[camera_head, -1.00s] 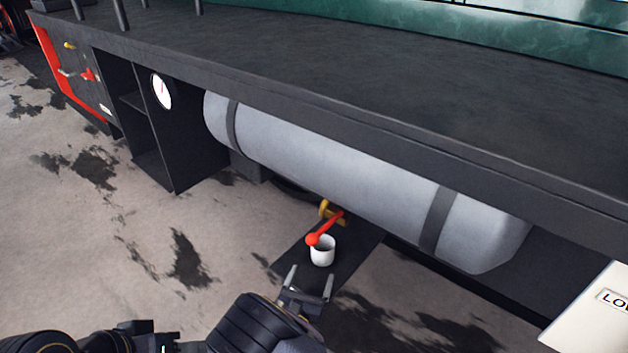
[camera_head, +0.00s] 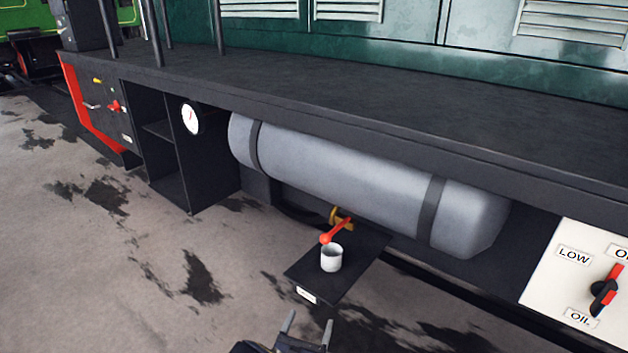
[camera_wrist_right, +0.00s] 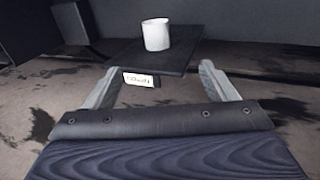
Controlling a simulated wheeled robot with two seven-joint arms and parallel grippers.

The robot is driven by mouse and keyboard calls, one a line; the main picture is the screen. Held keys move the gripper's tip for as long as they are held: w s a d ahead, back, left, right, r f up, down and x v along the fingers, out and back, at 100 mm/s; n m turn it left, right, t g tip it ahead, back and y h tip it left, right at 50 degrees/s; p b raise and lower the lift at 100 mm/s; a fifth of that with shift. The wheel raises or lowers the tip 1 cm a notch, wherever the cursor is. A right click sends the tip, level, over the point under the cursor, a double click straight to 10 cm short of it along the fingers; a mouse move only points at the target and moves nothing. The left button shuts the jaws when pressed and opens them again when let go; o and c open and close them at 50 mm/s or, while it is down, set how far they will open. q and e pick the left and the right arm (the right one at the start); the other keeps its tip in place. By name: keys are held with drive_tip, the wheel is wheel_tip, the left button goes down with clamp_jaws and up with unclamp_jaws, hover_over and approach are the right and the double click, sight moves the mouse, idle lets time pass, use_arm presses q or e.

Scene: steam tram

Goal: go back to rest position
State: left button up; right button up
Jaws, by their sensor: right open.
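My right gripper (camera_head: 307,328) is at the bottom middle of the head view, with its two fingers spread and nothing between them. In the right wrist view its fingers (camera_wrist_right: 158,85) are also apart and empty. A white cup (camera_head: 331,258) stands upright on a black shelf plate (camera_head: 318,286), in front of and apart from the gripper. The cup (camera_wrist_right: 156,34) also shows in the wrist view. A red-handled brass valve (camera_head: 338,226) is just above the cup. My left gripper is not in the head view.
A grey tank (camera_head: 340,180) hangs under the dark running board (camera_head: 350,110). A gauge (camera_head: 191,119) and an open cabinet (camera_head: 165,165) stand left of it. A white panel with a selector knob (camera_head: 604,291) is at right. The floor at left (camera_head: 90,270) is clear.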

drive_tip(key=s+d+r+m+g+h, duration=0.1)
drive_tip(key=s+d+r+m+g, duration=0.2)
drive_tip(key=d+m+g, duration=0.3)
drive_tip(key=s+d+r+m+g+h, duration=0.2)
drive_tip(key=d+r+m+g, duration=0.15)
drive_tip(key=d+m, duration=0.4)
drive_tip(key=s+d+r+m+g+h, duration=0.1)
drive_tip(key=s+d+r+m+g, duration=0.25)
drive_tip(key=d, duration=0.45)
drive_tip(key=s+d+r+m+g+y, duration=0.1)
drive_tip(key=s+d+r+m+y, duration=0.1)
drive_tip(key=s+r+m+y, duration=0.35)
drive_tip(key=s+d+r+m+g+y, duration=0.2)
drive_tip(key=s+m+y, duration=0.3)
drive_tip(key=s, duration=0.4)
drive_tip(key=s+a+r+m+t+y, duration=0.25)
drive_tip(key=s+r+m+t, duration=0.2)
drive_tip(key=m, duration=0.25)
wheel_tip(320, 180, up, 38)
drive_tip(key=p, duration=3.8)
drive_tip(key=shift+a+p, duration=0.3)
drive_tip(key=shift+a, duration=0.15)
drive_tip(key=shift+n, duration=0.25)
